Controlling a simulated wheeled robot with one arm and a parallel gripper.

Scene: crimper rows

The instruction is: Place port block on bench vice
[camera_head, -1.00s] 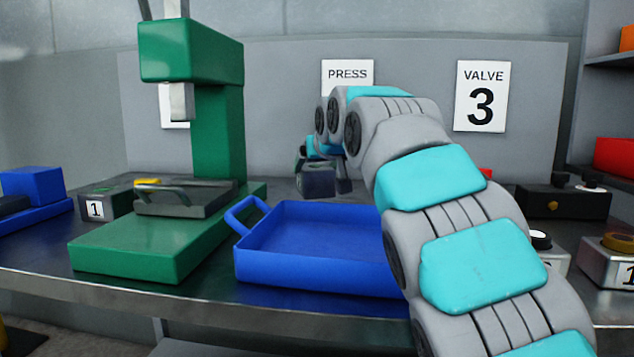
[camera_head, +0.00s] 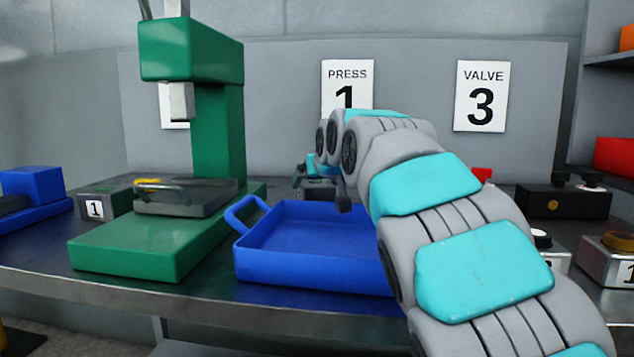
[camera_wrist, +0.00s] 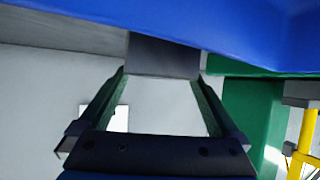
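My gripper (camera_wrist: 160,76) is shut on a plain dark grey block, which I take as the port block (camera_wrist: 162,57). The block spans the gap between the fingertips in the wrist view. In the head view my gripper (camera_head: 322,180) is small and partly hidden by my arm, behind the blue tray's far rim. A blue body with a dark part at the far left looks like the bench vice (camera_head: 35,186); the frame edge cuts it off. The block is well to its right in the picture.
A green press (camera_head: 217,125) stands between the vice and my gripper, with a grey handled plate (camera_head: 190,203) on its base. The blue tray (camera_head: 300,269) is empty where visible. A small box labelled 1 (camera_head: 110,203) sits left of the press. Dark boxes stand at right.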

